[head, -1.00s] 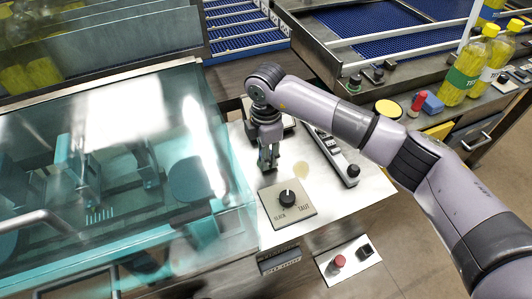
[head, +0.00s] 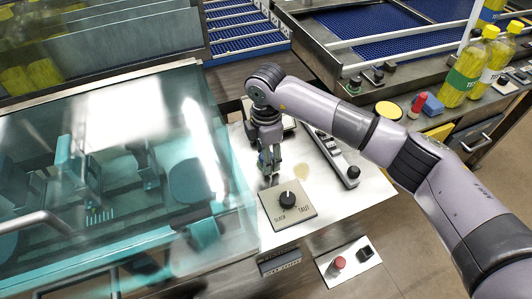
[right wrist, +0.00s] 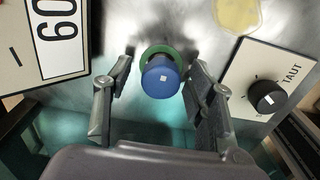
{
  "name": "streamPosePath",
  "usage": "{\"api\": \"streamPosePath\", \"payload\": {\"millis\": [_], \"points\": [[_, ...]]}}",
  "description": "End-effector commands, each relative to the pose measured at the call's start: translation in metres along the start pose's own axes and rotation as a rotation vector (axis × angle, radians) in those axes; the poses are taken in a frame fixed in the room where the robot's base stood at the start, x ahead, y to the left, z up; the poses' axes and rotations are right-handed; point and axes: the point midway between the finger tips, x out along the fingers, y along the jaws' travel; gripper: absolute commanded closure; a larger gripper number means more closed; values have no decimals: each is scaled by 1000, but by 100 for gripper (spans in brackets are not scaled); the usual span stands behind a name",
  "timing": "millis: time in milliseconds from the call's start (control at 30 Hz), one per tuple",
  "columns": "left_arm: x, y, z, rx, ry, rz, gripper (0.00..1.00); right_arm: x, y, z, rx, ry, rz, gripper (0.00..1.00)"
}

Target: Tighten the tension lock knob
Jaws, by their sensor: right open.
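A blue round knob (right wrist: 160,80) on a green collar shows in the right wrist view, between the spread fingers of my right gripper (right wrist: 160,70), with gaps on both sides. In the head view my right gripper (head: 269,172) points down over the metal panel, behind the dial plate, and hides that knob. A black dial knob (head: 287,200) with a white pointer mark sits on a plate labelled SLACK and TAUT. It also shows at the right of the right wrist view (right wrist: 267,97). My right gripper is open and apart from the dial. My left gripper is not in view.
A teal transparent guard (head: 120,170) stands left of the panel. A long grey handle-like part (head: 332,157) lies to the right. A red button (head: 339,262) is on the front face. Yellow bottles (head: 468,72) stand far right. A yellowish stain (head: 301,170) marks the panel.

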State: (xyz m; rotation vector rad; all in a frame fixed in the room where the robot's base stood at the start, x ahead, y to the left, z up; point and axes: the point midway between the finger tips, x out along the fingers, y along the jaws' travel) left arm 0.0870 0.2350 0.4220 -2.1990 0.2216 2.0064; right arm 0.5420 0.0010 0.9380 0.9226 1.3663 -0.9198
Motion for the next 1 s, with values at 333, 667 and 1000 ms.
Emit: {"api": "streamPosePath", "payload": {"millis": [333, 667, 1000], "points": [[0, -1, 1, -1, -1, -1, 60, -27, 1, 0, -1, -1, 2, 49], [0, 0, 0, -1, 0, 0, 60, -95, 1, 0, -1, -1, 2, 49], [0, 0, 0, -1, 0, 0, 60, -120, 0, 0, 0, 0, -1, 49]]}}
